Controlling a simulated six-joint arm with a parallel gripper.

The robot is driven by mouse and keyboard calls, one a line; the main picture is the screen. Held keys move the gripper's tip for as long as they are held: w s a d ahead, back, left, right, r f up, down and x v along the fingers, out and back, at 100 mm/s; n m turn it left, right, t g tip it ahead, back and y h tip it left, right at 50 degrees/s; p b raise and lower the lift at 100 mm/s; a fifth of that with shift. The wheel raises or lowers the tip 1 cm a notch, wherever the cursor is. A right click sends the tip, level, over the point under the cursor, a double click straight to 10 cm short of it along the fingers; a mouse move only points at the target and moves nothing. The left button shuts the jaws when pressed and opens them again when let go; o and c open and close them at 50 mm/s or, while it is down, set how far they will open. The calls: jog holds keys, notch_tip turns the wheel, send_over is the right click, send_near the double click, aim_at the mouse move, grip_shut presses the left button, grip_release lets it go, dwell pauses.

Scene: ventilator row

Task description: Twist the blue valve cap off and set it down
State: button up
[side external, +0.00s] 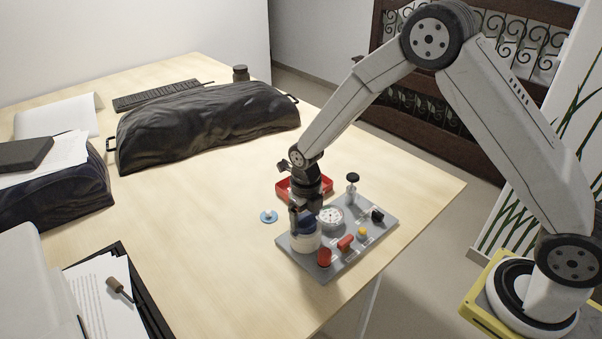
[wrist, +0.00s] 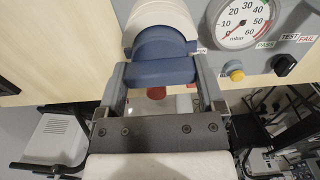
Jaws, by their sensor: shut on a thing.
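The blue valve cap (side external: 307,227) sits at the top of a white ribbed cylinder (side external: 305,243) on the near left part of a grey panel (side external: 325,272). My gripper (side external: 304,214) points down over the cylinder and is shut on the cap. In the wrist view the blue cap (wrist: 160,73) lies between the two fingers, with the white cylinder (wrist: 155,14) right behind it. I see no clear gap between cap and cylinder, but cannot tell whether the cap is loose. My gripper hides part of the cap in the side view.
The panel also carries a gauge (side external: 330,217), a red knob (side external: 324,257), a red handle (side external: 346,242), a yellow button (side external: 362,233) and black knobs. A red tray (side external: 284,192) stands behind it. A blue disc (side external: 268,217) lies left. Bare table (side external: 205,235) extends further left.

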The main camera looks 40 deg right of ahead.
aim_at(304, 214)
jog(key=shift+r, duration=1.95)
jog(key=shift+a, duration=0.15)
jog(key=a+r+m, duration=0.3)
jog(key=a+m, duration=0.1)
jog(key=a, duration=0.3)
jog(key=shift+s+a+r+m, duration=0.15)
jog(key=shift+a+r+m, duration=0.05)
jog(key=shift+r+m, duration=0.15)
jog(key=shift+w+a+f, duration=0.5)
jog(key=shift+w+f, duration=1.1)
jog(key=shift+w, duration=0.6)
jog(key=shift+w+a+f, duration=0.55)
jog(key=shift+w+f, duration=1)
jog(key=shift+w, duration=0.7)
jog(key=shift+w+a+f, duration=0.5)
jog(key=shift+w+f, duration=1.1)
jog(key=shift+w, duration=0.6)
jog(key=shift+f, duration=0.1)
